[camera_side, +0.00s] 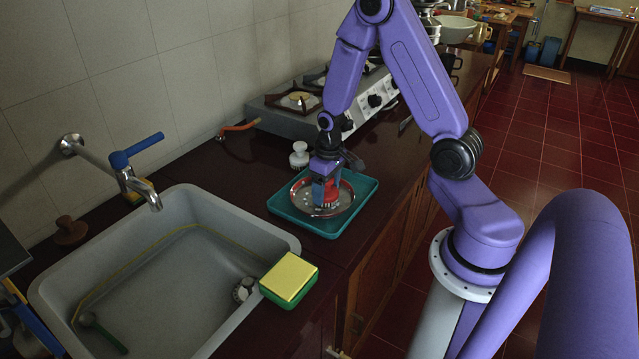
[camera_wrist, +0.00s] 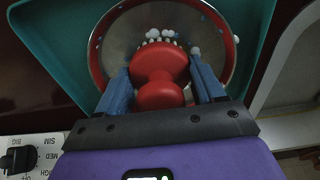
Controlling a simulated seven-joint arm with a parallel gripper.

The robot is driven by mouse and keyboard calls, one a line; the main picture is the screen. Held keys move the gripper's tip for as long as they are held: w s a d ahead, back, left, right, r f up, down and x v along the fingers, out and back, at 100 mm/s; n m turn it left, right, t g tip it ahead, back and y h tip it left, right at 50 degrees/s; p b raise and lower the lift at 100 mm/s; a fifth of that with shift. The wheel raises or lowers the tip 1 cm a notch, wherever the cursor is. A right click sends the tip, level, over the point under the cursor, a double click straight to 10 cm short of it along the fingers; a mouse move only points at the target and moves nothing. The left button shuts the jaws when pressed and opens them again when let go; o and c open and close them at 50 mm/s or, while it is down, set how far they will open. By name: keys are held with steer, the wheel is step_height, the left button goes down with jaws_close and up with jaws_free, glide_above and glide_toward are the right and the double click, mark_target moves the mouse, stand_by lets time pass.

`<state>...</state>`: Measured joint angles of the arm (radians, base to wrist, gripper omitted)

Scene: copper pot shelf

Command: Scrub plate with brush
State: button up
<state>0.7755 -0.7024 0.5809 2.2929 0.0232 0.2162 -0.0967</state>
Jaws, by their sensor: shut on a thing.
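A round metal plate with a red rim (camera_side: 346,205) lies in a teal tray (camera_side: 365,188) on the dark counter; the plate also shows in the wrist view (camera_wrist: 122,32). My gripper (camera_side: 325,187) is over the plate, pointing down. Its blue fingers are shut on a red brush (camera_wrist: 160,68), one on each side of the handle. The brush's pale bristles are down at the plate, with small white blobs around them in the wrist view. Whether the bristles press on the plate is hard to tell.
A grey sink (camera_side: 160,275) with a faucet (camera_side: 135,185) is at the left. A yellow and green sponge (camera_side: 289,278) sits on its right edge. A white-topped item (camera_side: 299,155) stands behind the tray, near the stove (camera_side: 300,110).

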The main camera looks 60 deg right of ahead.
steer(key=shift+s, duration=0.45)
steer(key=shift+w+a, duration=0.1)
steer(key=shift+w, duration=1.85)
steer(key=shift+s+r, duration=0.1)
steer(key=shift+r, duration=4.05)
steer(key=shift+f, duration=0.3)
